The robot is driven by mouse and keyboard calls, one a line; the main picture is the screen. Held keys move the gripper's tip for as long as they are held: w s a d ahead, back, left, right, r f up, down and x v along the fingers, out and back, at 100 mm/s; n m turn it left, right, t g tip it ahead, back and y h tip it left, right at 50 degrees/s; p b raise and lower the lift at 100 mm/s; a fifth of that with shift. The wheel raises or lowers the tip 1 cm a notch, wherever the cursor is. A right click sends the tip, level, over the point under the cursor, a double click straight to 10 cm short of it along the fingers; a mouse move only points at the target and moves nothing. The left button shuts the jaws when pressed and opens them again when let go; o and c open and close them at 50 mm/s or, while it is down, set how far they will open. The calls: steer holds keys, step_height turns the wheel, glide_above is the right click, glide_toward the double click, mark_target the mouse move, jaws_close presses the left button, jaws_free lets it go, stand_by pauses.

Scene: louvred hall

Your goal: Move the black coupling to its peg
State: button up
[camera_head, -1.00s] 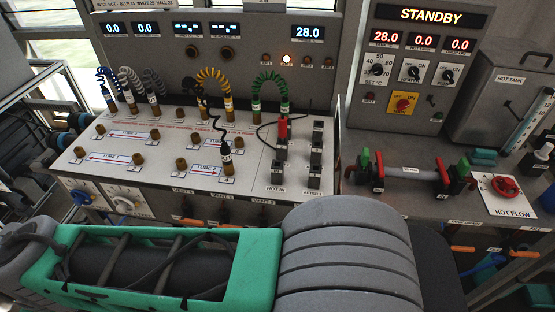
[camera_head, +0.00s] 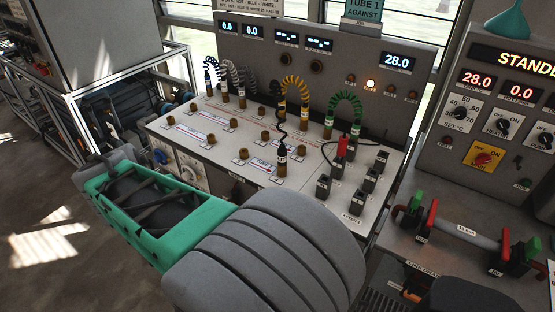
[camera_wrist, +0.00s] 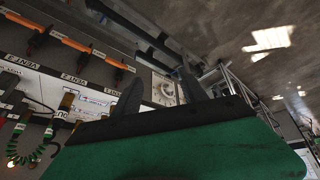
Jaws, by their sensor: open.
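A black coiled hose (camera_head: 280,118) runs over the white panel (camera_head: 215,157). Its lower black coupling (camera_head: 282,155) stands upright on or just above a brass peg near the panel's front. Its upper end (camera_head: 276,89) is beside the yellow hose; what it joins there is unclear. My gripper (camera_wrist: 158,82) shows in the wrist view as two dark fingers, apart and with nothing between them. It is away from the black coupling, and the head view does not show the fingers.
Blue, white, yellow (camera_head: 294,83) and green (camera_head: 345,100) hoses stand along the panel's back. Several bare brass pegs are on the panel. A red coupling (camera_head: 342,147) stands among black sockets at right. A metal frame (camera_head: 110,95) stands left, with open floor in front.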

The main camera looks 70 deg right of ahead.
steer(key=s+d+m+g+h, duration=0.4)
steer(key=d+m, duration=0.3)
steer(key=d, duration=0.9)
steer(key=m+g+h+b, duration=0.1)
steer(key=m+g, duration=0.2)
steer(key=m, duration=0.3)
glide_toward(279, 157)
steer(key=d+f, duration=0.1)
steer(key=b+x, duration=0.3)
steer(key=x, duration=0.6)
steer(key=shift+a+b, duration=0.1)
steer(key=shift+b, duration=0.3)
steer(key=shift+s+d+f, duration=0.2)
steer(key=shift+s+d, duration=0.05)
steer(key=shift+d, duration=0.35)
steer(key=shift+b, duration=0.4)
steer(key=shift+c, duration=0.2)
jaws_close()
